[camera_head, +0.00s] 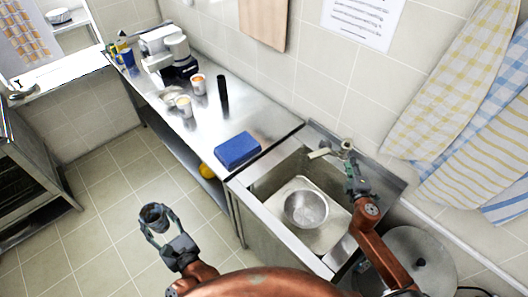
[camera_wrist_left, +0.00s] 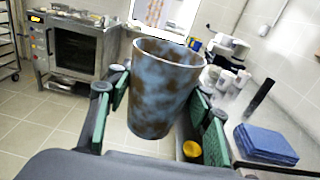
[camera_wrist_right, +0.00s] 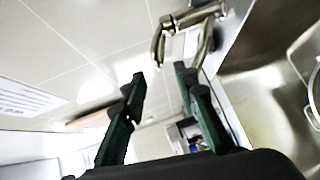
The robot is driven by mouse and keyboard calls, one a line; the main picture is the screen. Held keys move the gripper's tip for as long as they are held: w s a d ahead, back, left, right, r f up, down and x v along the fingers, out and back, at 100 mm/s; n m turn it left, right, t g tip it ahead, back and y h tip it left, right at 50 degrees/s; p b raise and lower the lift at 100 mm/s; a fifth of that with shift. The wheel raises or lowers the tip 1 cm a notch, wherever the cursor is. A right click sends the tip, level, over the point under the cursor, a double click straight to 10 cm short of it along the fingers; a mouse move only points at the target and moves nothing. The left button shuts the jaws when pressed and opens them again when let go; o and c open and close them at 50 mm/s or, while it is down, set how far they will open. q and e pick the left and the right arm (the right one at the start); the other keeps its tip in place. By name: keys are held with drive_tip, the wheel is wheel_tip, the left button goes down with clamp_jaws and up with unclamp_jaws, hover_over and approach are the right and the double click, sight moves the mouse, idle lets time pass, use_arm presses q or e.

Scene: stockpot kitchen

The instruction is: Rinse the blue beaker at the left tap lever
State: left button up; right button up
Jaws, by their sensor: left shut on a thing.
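The blue beaker (camera_wrist_left: 165,90), blotched with brown stains, is upright between the fingers of my left gripper (camera_head: 156,226). The gripper is shut on it and holds it over the floor, left of the sink; the beaker also shows in the head view (camera_head: 153,213). The metal tap (camera_head: 346,146) stands at the back of the sink and shows at the top of the right wrist view (camera_wrist_right: 188,22). I cannot tell its left lever apart clearly. My right gripper (camera_wrist_right: 160,76) is open and empty, its fingers pointing towards the tap, a little apart from it.
The sink (camera_head: 262,189) holds a metal bowl (camera_head: 306,208) on a pale tray. A blue cloth or sponge (camera_head: 237,150) lies on the steel counter (camera_head: 205,130) beside it, with cups and a black cylinder (camera_head: 223,95) further left. A lidded pot (camera_head: 421,262) stands right of the sink.

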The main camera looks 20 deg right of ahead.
drive_tip(key=shift+v, duration=1.65)
drive_tip(key=shift+c, duration=0.3)
